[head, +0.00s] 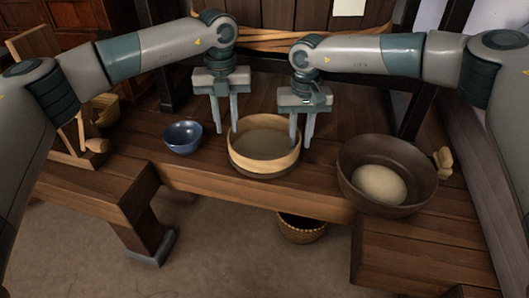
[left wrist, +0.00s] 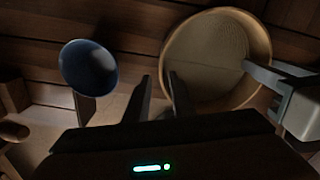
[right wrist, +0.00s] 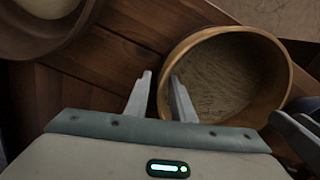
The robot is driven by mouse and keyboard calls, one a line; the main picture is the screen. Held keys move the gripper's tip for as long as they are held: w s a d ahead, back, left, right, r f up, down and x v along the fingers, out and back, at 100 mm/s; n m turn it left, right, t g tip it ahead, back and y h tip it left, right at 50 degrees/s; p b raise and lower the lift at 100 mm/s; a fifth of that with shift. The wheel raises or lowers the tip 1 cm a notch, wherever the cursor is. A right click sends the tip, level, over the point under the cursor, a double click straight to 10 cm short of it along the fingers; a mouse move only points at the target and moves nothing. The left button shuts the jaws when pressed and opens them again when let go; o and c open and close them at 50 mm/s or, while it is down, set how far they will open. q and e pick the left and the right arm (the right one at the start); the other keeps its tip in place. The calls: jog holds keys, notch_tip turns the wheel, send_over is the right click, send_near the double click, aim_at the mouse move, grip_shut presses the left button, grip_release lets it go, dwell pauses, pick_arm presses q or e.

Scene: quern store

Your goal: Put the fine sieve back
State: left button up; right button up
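The fine sieve is a round, light wooden hoop with a pale mesh (head: 264,143); it sits at the middle of the bench near the front edge. My left gripper (head: 227,130) points down at the sieve's left rim, fingers apart; one finger overlaps the rim in the left wrist view (left wrist: 158,78). My right gripper (head: 301,142) points down at the right rim, fingers apart, one over the inside and one outside in the right wrist view (right wrist: 160,80). I cannot tell whether any finger touches the rim.
A blue bowl (head: 183,137) stands left of the sieve. A large dark bowl (head: 350,183) with a pale round mass (head: 379,184) stands to the right. A woven basket (head: 302,229) is on the floor below. A wooden scoop (head: 96,145) is at the left.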

pick_arm(q)
notch_tip(320, 180, up, 7)
dwell(0.3)
jog(key=shift+r, duration=0.1)
pick_arm(e)
jog(key=shift+r, duration=0.15)
notch_tip(320, 180, up, 12)
dwell(0.7)
jog(key=shift+a, duration=0.1)
